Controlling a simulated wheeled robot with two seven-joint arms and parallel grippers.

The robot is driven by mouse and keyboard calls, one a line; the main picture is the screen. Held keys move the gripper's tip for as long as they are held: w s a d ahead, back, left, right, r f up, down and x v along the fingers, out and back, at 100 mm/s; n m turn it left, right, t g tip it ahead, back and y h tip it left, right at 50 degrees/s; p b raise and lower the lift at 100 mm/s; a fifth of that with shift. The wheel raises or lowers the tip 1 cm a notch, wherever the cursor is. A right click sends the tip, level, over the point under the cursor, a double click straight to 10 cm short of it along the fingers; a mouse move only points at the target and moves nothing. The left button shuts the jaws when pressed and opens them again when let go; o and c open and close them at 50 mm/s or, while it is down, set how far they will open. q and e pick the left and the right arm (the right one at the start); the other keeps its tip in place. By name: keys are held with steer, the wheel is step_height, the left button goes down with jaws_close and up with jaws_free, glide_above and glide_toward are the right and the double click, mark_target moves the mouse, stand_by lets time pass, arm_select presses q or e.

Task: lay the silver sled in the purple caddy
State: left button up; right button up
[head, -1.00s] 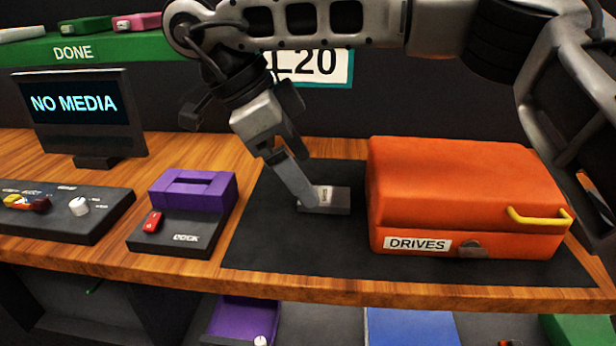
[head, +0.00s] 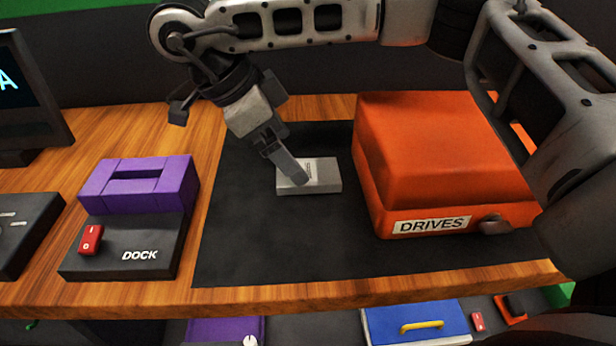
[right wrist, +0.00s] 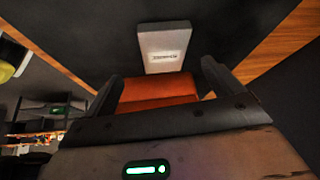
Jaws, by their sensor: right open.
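The silver sled (head: 325,176), a small flat block with a pale label, lies on the black mat. It also shows in the right wrist view (right wrist: 164,46), ahead of the fingers. My right gripper (head: 296,176) is over the sled's left part, pointing down; I cannot tell whether it touches it. In the right wrist view its fingers (right wrist: 160,85) are apart with nothing gripped. A purple block with a slot (head: 138,184) sits on the dock, and a purple container (head: 215,331) shows partly below the table. I cannot tell which is the caddy. My left gripper is not in view.
An orange case marked DRIVES (head: 432,165) stands right of the sled, partly behind my arm. The dock (head: 125,252) has a red switch (head: 90,240). A blue item with a yellow handle (head: 420,322) lies below the table edge. The mat's front part is clear.

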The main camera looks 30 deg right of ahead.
mark_target(308, 171)
steer(key=shift+w+x, duration=0.15)
steer(key=shift+x, duration=1.25)
steer(key=shift+w+x, duration=0.15)
steer(key=shift+x, duration=1.25)
steer(key=c, duration=1.2)
steer(key=shift+r, duration=0.1)
steer(key=shift+c, duration=0.5)
steer(key=shift+r, duration=0.1)
